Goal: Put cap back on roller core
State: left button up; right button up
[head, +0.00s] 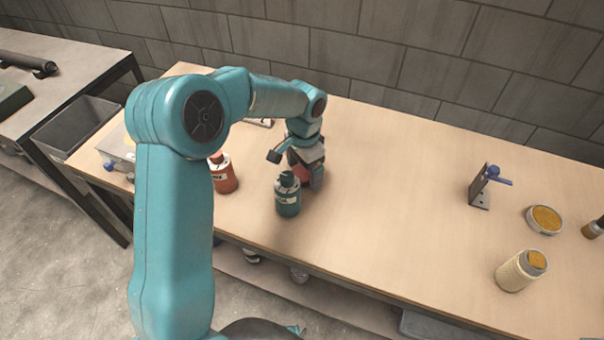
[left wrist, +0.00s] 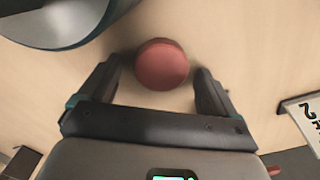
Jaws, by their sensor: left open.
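My left gripper (head: 306,160) points down over the table, just behind the teal bottle. In the left wrist view its jaws (left wrist: 155,77) are open, with a round red top (left wrist: 162,64) between the fingertips; I cannot tell whether they touch it. In the head view a reddish piece (head: 317,178) shows beside the jaws, mostly hidden. A cream ribbed cylinder (head: 515,273) with an orange-brown top stands at the right front. A shallow round orange-brown disc with a pale rim (head: 544,219) lies behind it. I cannot tell which of these is the cap or the roller core.
A teal bottle (head: 288,197) stands close in front of the gripper, and a red bottle (head: 224,176) stands to its left. A metal bracket with a blue knob (head: 481,190) stands right. The table's middle is clear. A grey bin (head: 78,128) is at far left.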

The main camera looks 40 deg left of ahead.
aim_at(304, 172)
pick_arm(q)
jog(key=c, duration=1.2)
jog(key=shift+r, duration=0.1)
notch_tip(304, 172, up, 20)
jog(key=shift+f+p, duration=0.1)
jog(key=shift+p, duration=1.1)
pick_arm(e)
notch_tip(304, 172, up, 2)
jog(key=shift+r, duration=0.25)
jog(key=o, duration=0.6)
